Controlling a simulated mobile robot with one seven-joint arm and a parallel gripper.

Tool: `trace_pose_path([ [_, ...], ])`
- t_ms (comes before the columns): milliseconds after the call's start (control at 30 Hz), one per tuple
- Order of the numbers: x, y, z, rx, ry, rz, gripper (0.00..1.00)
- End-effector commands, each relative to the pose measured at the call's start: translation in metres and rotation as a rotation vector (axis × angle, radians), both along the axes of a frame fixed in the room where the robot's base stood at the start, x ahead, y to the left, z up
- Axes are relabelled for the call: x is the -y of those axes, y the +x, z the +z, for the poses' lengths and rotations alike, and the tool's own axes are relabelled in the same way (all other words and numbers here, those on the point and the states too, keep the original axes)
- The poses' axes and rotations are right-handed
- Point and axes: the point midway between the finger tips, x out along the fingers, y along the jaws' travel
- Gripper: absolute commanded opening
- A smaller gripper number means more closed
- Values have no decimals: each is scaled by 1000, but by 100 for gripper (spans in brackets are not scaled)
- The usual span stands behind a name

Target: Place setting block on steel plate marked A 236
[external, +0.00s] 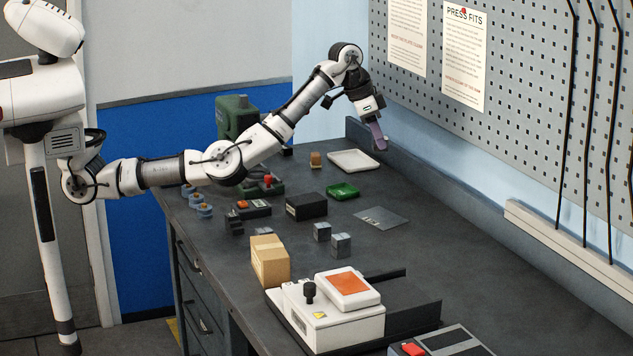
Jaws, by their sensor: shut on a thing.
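My gripper (380,142) is high at the far right of the bench, pointing down, near the back ledge. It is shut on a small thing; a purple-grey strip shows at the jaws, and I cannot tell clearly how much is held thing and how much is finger. A flat grey steel plate (382,218) with small, unreadable marks lies on the bench, lower in the picture than the gripper. Two small grey blocks, one (322,231) and another (341,245), stand left of and below the plate. I cannot tell which thing is the setting block.
A cardboard box (269,260) and a white machine (325,308) are in front. The bench right of the plate is clear. A pegboard (535,90) rises behind.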

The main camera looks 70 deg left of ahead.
Motion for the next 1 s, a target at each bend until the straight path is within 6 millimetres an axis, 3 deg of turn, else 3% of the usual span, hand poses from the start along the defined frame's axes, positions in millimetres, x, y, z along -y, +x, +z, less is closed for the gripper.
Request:
trace_pose_path([
  [167,-16,5,-12,6,-2,-32,0],
  [700,-16,4,-141,6,0,-32,0],
  [1000,-16,5,-167,5,0,-32,0],
])
